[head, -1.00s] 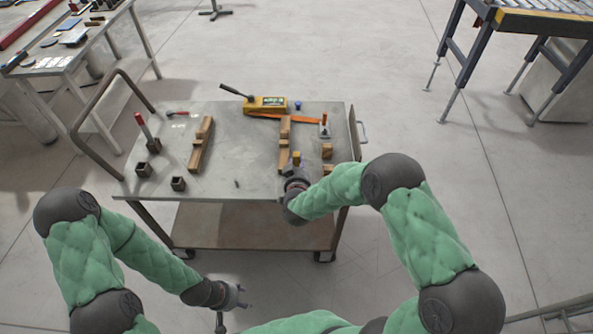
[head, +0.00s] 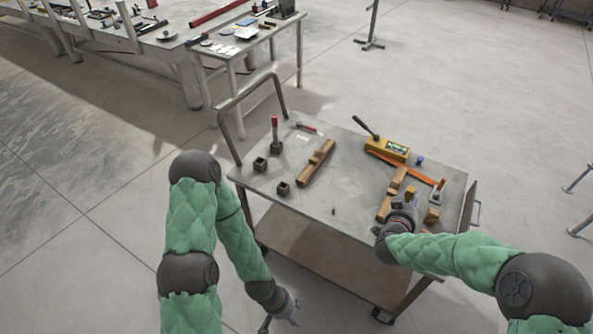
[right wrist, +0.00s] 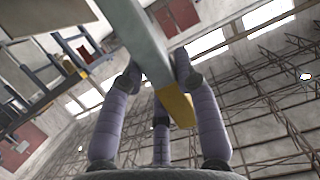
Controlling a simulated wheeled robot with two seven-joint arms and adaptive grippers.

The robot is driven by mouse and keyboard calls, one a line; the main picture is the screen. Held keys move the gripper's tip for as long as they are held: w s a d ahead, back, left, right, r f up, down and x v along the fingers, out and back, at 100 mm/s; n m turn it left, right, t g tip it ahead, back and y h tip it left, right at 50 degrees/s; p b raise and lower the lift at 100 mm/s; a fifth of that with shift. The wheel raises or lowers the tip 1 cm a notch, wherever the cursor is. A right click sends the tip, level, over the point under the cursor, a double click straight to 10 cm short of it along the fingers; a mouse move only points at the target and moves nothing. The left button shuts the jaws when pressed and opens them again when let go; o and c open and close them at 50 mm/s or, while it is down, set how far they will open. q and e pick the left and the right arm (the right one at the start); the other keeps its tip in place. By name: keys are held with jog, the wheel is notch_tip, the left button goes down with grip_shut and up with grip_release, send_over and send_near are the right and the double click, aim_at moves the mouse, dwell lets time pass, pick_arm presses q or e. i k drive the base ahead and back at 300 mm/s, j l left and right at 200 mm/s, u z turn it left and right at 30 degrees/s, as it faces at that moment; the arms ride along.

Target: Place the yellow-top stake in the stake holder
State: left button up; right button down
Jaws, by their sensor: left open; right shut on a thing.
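My right gripper (head: 408,200) is shut on the yellow-top stake at the front right of the cart. The stake's yellow top (head: 410,191) shows just above the fingers. In the right wrist view the fingers (right wrist: 160,88) close around the stake's grey shaft (right wrist: 146,45), and its yellow end (right wrist: 176,105) points toward the palm. Two empty dark square holders (head: 260,164) (head: 283,189) stand at the cart's left. A red-top stake (head: 275,135) stands upright in a similar holder behind them. My left gripper (head: 292,312) is open and empty, low in front of the cart.
Wooden blocks lie at the cart's middle (head: 316,163) and under my right gripper (head: 384,208). A yellow box with a black lever (head: 388,148), an orange strip (head: 398,167) and another small stake-like piece (head: 438,188) are at the right. The tabletop between the wooden blocks is mostly clear.

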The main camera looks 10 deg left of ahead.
aim_at(261, 168)
jog(key=i+j, duration=0.1)
jog(key=j, duration=0.3)
jog(key=i+j, duration=0.1)
jog(key=j, duration=0.3)
jog(key=i+j, duration=0.15)
jog(key=j, duration=0.25)
jog(key=i+j, duration=0.1)
jog(key=j, duration=0.3)
jog(key=i+j, duration=0.1)
jog(key=j, duration=0.3)
jog(key=i+j, duration=0.1)
jog(key=j, duration=0.25)
jog(key=i+j, duration=0.15)
jog(key=j, duration=0.25)
